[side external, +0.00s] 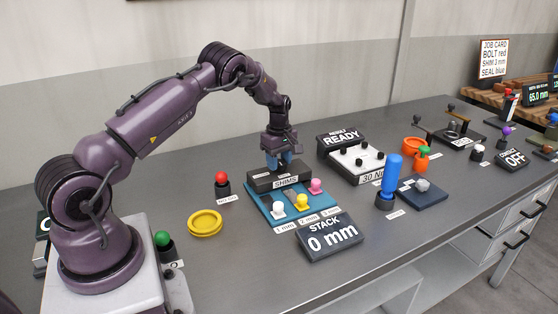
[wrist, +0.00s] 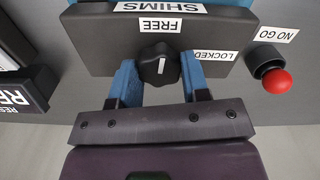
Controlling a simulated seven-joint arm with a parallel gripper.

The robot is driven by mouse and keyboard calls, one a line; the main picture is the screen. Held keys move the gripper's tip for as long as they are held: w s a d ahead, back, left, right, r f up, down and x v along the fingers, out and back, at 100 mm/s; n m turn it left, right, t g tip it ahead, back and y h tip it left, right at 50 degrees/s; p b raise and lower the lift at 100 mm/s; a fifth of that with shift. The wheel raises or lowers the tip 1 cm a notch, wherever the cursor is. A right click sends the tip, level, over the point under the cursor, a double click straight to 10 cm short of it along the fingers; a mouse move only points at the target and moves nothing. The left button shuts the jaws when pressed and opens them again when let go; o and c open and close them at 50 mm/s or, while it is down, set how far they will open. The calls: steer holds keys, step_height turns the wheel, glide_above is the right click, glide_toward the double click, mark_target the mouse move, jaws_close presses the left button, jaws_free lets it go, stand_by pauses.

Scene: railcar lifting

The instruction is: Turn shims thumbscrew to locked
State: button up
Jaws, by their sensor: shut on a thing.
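The shims thumbscrew is a black ribbed knob (wrist: 158,65) on the dark shims block (wrist: 95,42). In the wrist view its white pointer line is nearly upright, towards the FREE label (wrist: 161,25). The LOCKED label (wrist: 213,56) is to its right. My gripper (wrist: 159,78), with blue fingers, is shut on the knob, one finger on each side. In the side external view my gripper (side external: 283,161) points down at the back of the shims block (side external: 279,180) and hides the knob.
A blue shim tray (side external: 262,208) with white, yellow and pink knobs is in front of the block. The stack display (side external: 330,238) reads 0 mm. The result display (side external: 341,138) reads READY.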

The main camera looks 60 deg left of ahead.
mark_target(280, 162)
steer(key=m, duration=0.8)
steer(key=shift+m, duration=0.4)
steer(key=m, duration=0.4)
steer(key=shift+r+m, duration=0.1)
steer(key=shift+m, duration=0.2)
steer(key=shift+d+m, duration=0.1)
steer(key=shift+m, duration=1.5)
steer(key=o, duration=0.9)
step_height(280, 162, up, 13)
steer(key=shift+w+f, duration=0.1)
